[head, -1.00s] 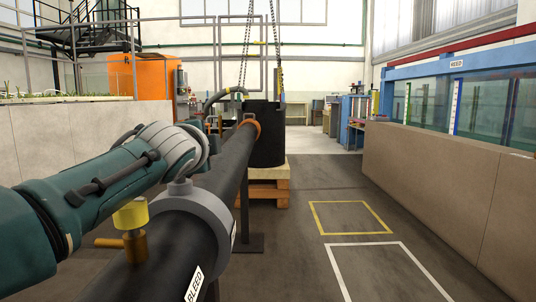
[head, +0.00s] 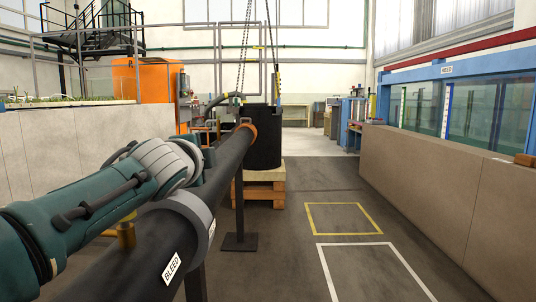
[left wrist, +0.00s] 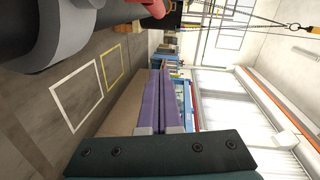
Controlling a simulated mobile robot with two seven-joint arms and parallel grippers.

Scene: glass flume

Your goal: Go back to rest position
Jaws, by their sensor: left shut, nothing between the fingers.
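My left arm comes in from the left in the head view and passes over the dark pipe's left side. Its gripper is hidden behind the wrist there. In the left wrist view my left gripper (left wrist: 163,78) shows two purple fingers lying together, shut and empty, in front of the dark green palm. They point into open air, with the tan wall and blue-framed tank beyond. My right arm and gripper are in neither view.
A brass fitting (head: 126,235) is partly hidden by the arm. A black drum (head: 264,140) stands on a wooden pallet (head: 262,190). The floor with yellow (head: 342,233) and white outlines is clear.

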